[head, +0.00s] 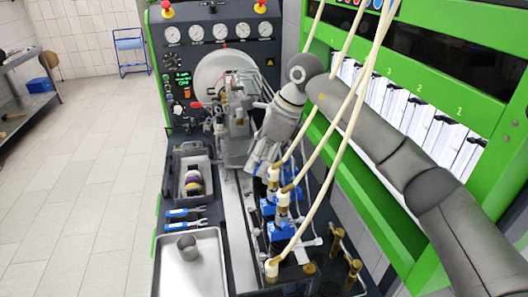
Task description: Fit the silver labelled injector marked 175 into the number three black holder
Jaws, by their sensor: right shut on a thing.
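My right gripper (262,164) is over the testbench bed, pointing down. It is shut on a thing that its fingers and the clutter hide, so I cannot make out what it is. Just below it, a cream hose fitting (273,176) sits on a brass and blue piece in a row along the bench. More cream fittings (282,198) and (272,267) stand nearer in this row, with blue parts (281,231) between them. I cannot pick out the silver injector marked 175, its label, or the number three black holder. My left gripper is not in view.
Cream hoses (322,190) hang down across the row. A grey tray (203,271) with a metal cup (187,246), blue-handled tools (184,212) and a parts bin (191,166) lie left. A green frame with numbered panels (413,118) stands right.

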